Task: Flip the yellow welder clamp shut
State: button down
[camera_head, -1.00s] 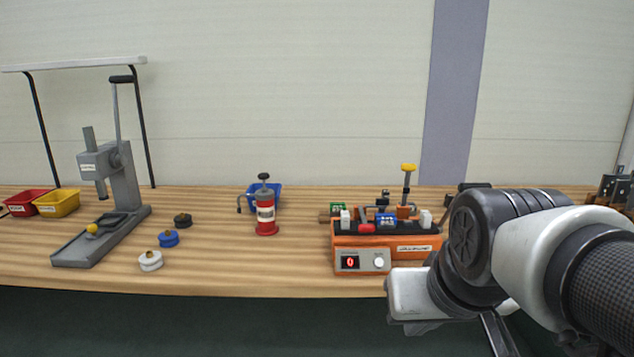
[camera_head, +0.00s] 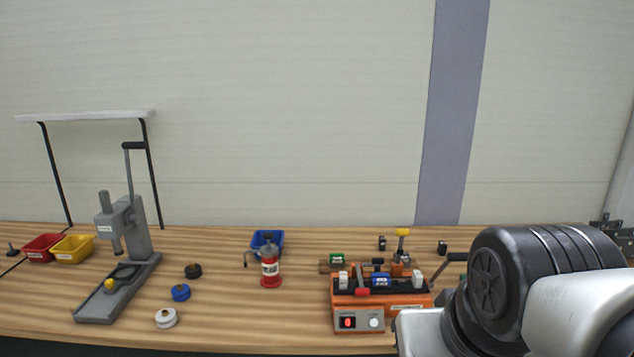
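The orange welder (camera_head: 392,300) stands on the wooden bench right of centre, with a red-lit switch and a white knob on its front. Its yellow-tipped clamp lever (camera_head: 402,234) stands upright at the back right of the welder, so the clamp is up. My gripper is not visible in the head view.
A red cylinder device (camera_head: 270,268) and a blue bin (camera_head: 267,240) stand left of the welder. A grey lever press (camera_head: 125,260), red bin (camera_head: 42,247), yellow bin (camera_head: 73,248) and black, blue and white spools (camera_head: 181,292) are farther left. The bench between spools and welder is mostly clear.

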aim_at(402, 232)
jog(key=i+l, duration=0.3)
jog(key=i, duration=0.25)
jog(key=i+l, duration=0.35)
jog(key=i, duration=0.15)
